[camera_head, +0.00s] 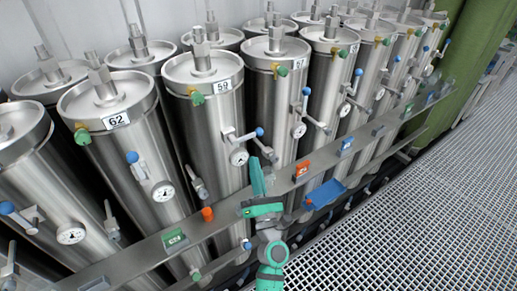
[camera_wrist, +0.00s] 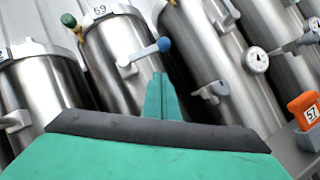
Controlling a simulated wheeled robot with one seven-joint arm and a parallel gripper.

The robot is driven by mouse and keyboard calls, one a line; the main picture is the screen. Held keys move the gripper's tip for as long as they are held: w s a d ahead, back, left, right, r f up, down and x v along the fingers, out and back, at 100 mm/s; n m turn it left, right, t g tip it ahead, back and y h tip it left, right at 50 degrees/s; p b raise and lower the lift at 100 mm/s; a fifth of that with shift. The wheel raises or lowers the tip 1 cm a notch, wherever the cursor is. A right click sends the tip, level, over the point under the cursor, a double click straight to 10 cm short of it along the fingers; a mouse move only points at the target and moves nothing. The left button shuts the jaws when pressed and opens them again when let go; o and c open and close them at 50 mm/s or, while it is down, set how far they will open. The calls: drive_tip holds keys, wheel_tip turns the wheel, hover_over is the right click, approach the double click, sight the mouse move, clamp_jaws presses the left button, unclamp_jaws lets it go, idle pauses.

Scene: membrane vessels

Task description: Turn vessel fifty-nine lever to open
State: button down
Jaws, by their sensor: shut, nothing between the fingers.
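Vessel 59 (camera_head: 205,120) is a tall steel cylinder with a white "59" label (camera_head: 222,86). It also shows in the wrist view (camera_wrist: 112,62). Its lever (camera_head: 243,136) has a blue ball end and sticks out sideways to the right, above a round gauge (camera_head: 239,157). In the wrist view the lever (camera_wrist: 145,54) slants up to its blue ball, just beyond my fingertips. My gripper (camera_head: 257,170) is shut and empty, pointing up just below and right of the lever. In the wrist view the gripper (camera_wrist: 161,85) sits below the blue ball; contact cannot be told.
Vessel 62 (camera_head: 140,160) stands to the left and vessel 57 (camera_head: 287,100) to the right, each with levers and gauges. A steel rail (camera_head: 225,215) with coloured tags runs in front, including an orange "57" tag (camera_wrist: 306,109). The grated floor (camera_head: 400,220) at right is clear.

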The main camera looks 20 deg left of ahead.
sight(248, 137)
drive_tip(key=shift+w+a+r, duration=0.1)
drive_tip(key=shift+w+r, duration=1.85)
drive_tip(key=shift+r, duration=0.25)
